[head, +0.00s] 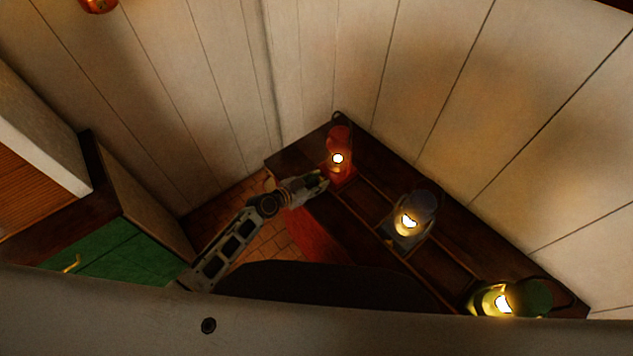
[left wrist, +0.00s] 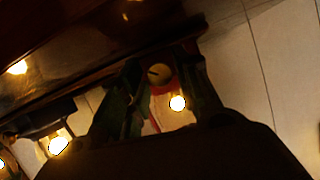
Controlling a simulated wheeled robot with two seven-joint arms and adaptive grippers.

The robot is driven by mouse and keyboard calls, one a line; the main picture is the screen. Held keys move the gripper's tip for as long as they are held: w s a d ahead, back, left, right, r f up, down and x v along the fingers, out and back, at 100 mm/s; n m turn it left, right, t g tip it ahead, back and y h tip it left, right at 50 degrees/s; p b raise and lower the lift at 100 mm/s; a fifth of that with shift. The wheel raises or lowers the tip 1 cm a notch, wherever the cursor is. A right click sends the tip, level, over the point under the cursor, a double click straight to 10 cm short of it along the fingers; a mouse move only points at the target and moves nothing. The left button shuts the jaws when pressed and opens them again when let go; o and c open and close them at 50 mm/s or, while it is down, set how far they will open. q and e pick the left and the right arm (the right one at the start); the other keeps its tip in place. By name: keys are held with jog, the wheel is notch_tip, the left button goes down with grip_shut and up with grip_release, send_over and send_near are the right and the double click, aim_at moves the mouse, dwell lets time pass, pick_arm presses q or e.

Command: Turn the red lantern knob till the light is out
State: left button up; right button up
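The red lantern (head: 338,142) stands at the far left end of the dark wooden shelf and its light is lit. In the left wrist view its red body (left wrist: 158,116) and bright flame (left wrist: 177,103) show between my fingers. A round brass-coloured knob (left wrist: 161,73) with a dark mark lies between the fingertips. My left gripper (head: 323,182) is at the lantern's front. In the left wrist view its fingers (left wrist: 163,80) are spread on either side of the knob, apparently not closed on it. My right gripper is not in view.
A grey lit lantern (head: 411,213) and a green lit lantern (head: 532,296) stand further right on the shelf (head: 445,265). Plank walls close in behind. A green cabinet (head: 115,255) is at the left, with some tiled floor (head: 265,240) between.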

pick_arm(q)
grip_shut()
jog(key=shift+n+b, duration=0.3)
jog(key=shift+b, duration=0.45)
jog(key=shift+w+a+n+g+h+b, duration=0.15)
jog(key=shift+n+g+h+b, duration=0.8)
jog(key=shift+b, duration=1.15)
jog(key=shift+t+y, duration=0.25)
jog(key=shift+o, duration=2.4)
grip_release()
